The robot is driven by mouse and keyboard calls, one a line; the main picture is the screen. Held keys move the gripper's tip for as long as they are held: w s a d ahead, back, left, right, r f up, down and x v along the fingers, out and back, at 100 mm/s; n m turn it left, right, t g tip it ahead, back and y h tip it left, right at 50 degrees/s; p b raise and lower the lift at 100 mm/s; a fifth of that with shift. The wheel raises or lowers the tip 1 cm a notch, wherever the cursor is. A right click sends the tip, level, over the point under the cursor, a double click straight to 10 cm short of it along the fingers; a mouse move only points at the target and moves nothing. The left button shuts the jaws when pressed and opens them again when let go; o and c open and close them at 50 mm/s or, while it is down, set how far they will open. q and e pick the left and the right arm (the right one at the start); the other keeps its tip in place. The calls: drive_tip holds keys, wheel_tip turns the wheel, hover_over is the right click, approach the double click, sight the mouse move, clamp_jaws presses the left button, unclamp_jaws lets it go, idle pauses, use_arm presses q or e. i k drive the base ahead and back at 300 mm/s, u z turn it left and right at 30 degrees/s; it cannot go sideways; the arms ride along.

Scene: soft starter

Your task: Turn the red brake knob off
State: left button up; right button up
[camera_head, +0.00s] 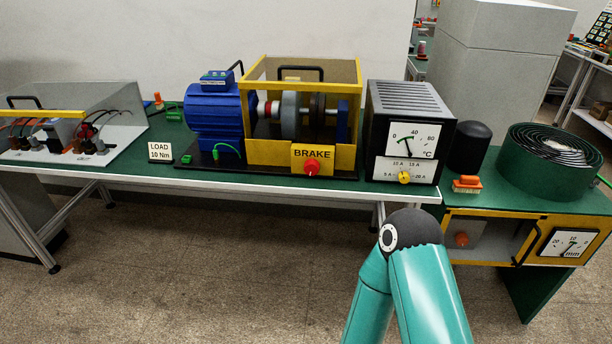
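The red brake knob (312,168) is on the front of the yellow-framed machine, just under the yellow BRAKE label (312,153). It is small here, and I cannot tell which way it is turned. The yellow frame (255,148) encloses grey and dark discs on a shaft, joined to a blue motor (213,115) on its left. A teal arm section of mine with a dark rounded joint rises from the bottom, right of centre, in front of the bench. Neither gripper shows, and nothing of mine is touching the knob.
A dark meter box (405,102) with a yellow knob (404,177) stands right of the brake. A LOAD 10 Nm sign (160,152) stands left. A green coil (550,155), black cylinder (469,147) and orange switch (467,184) sit on the right bench. Floor before the bench is clear.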

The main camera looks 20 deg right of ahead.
sight(311, 167)
drive_tip(key=z, duration=0.05)
drive_tip(key=i, duration=0.9)
drive_tip(key=u, duration=0.2)
drive_tip(key=k, duration=0.9)
drive_tip(key=z, duration=0.2)
drive_tip(key=i, duration=0.9)
drive_tip(key=u, duration=0.05)
